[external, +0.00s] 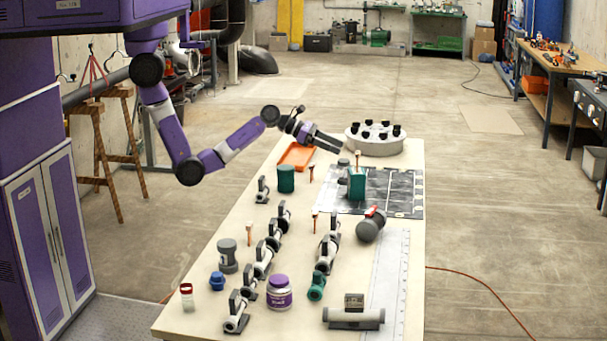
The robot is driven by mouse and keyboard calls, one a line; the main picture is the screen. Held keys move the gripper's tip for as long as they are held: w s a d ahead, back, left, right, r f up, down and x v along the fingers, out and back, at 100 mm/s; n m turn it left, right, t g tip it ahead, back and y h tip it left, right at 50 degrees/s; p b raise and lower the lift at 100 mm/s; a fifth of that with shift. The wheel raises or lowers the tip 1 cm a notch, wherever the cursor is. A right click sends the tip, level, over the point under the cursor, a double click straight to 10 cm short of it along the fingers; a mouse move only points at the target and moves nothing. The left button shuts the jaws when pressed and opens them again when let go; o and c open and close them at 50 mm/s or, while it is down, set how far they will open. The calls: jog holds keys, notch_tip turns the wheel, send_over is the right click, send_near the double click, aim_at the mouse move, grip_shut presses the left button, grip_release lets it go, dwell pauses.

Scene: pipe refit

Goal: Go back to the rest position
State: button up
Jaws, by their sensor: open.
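My gripper (328,142) is at the far end of the white table (190,318), above the tabletop, with its two fingers pointing right. It is open and I see nothing between the fingers. My arm reaches in from the upper left, with its elbow low at the left of the table. An orange tray (297,156) lies just below and left of the gripper. A round grey stand (375,146) with several black-topped pieces is to the right of the fingers. A green block (356,184) stands on a dark mat (404,190) nearer the camera.
Several pipe fittings stand along the table, with a dark green cylinder (286,179), a grey valve piece (371,226), a purple-lidded jar (279,293) and a grey pipe (353,317). A long ruler (388,285) lies at the right. The floor around the table is largely clear.

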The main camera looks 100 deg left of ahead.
jog(key=a+r+m+t+y, duration=0.25)
jog(key=r+m, duration=0.25)
jog(key=m, duration=0.3)
jog(key=s+d+f+m, duration=0.2)
jog(key=s+d+m, duration=0.6)
jog(key=s, duration=0.6)
jog(key=s+d+f+m+g+h, duration=0.1)
jog(key=s+d+f+m, duration=0.2)
jog(key=s+d+m, duration=0.6)
jog(key=s+d+f+m+h, duration=0.1)
jog(key=s+d+m, duration=0.7)
jog(key=s, duration=1)
jog(key=f+m, duration=0.1)
jog(key=m, duration=0.2)
jog(key=shift+s+d+f, duration=0.25)
jog(key=shift+s+f, duration=0.15)
